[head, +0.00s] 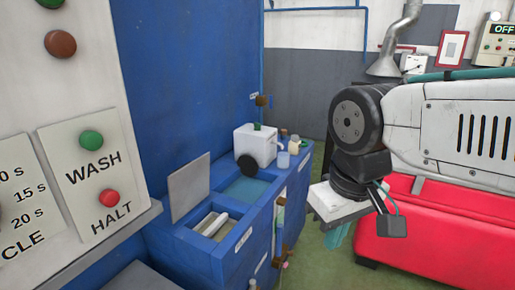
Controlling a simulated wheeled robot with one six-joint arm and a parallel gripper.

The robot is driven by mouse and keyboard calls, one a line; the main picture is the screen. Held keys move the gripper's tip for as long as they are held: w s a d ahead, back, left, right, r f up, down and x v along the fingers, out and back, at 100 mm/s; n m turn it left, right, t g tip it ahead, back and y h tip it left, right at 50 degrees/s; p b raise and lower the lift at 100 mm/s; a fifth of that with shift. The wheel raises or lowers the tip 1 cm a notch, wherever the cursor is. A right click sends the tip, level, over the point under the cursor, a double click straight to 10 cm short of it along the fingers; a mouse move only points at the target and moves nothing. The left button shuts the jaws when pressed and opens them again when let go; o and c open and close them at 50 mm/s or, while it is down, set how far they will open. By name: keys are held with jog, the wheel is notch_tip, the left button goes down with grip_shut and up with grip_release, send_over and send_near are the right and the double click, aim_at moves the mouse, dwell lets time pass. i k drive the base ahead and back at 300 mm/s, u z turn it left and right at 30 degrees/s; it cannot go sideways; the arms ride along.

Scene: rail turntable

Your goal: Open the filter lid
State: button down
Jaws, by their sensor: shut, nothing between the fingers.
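A flat grey panel, which looks like the filter lid (189,187), stands raised at the left edge of the blue bench (199,250). In front of it is an open compartment (212,226) with a whitish cylindrical part, perhaps the filter, inside. My gripper (337,238) hangs to the right of the bench, pointing down, well apart from the panel. It is shut and empty. Its fingertips are partly hidden by my wrist.
A water-filled basin (246,190) lies behind the compartment, with a dark round brush-like thing (247,165) at its back. A white canister (255,146) and small bottles stand at the bench's far end. A control panel (80,180) is close left; a red cabinet (430,235) stands right.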

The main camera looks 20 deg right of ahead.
aim_at(188, 185)
jog(key=z, duration=1.25)
jog(key=i, duration=0.75)
jog(key=u, duration=2.55)
jog(key=i, duration=0.45)
jog(key=u, duration=0.1)
